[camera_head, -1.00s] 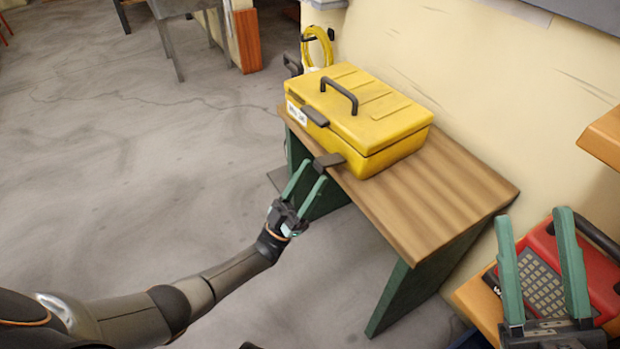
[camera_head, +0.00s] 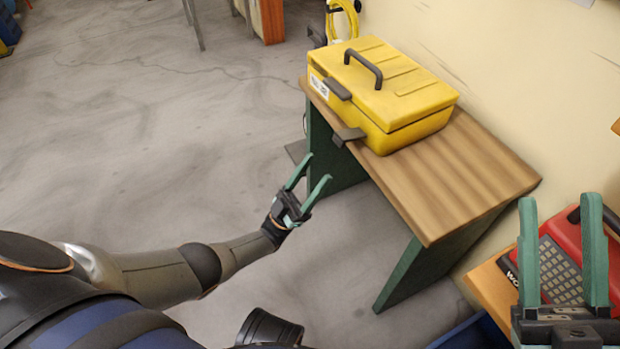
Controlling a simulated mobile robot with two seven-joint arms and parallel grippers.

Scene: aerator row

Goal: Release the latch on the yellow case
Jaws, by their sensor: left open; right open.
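The yellow case (camera_head: 405,95) sits shut on the wooden bench (camera_head: 465,185), with a dark handle (camera_head: 365,68) on its lid. On its front, one dark latch (camera_head: 337,88) lies near the lid seam by a white label (camera_head: 318,85). A second dark latch (camera_head: 348,136) near the front right corner juts outward over the bench edge. My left gripper (camera_head: 318,168) is open and empty, in front of and below that jutting latch, apart from it. My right gripper (camera_head: 560,198) is open and empty at the lower right, away from the case.
A red device with a keypad (camera_head: 562,270) lies on a wooden surface (camera_head: 493,292) behind my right gripper. A yellow coiled hose (camera_head: 343,18) hangs on the wall behind the case. The bench's green leg panel (camera_head: 400,275) stands right of my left arm.

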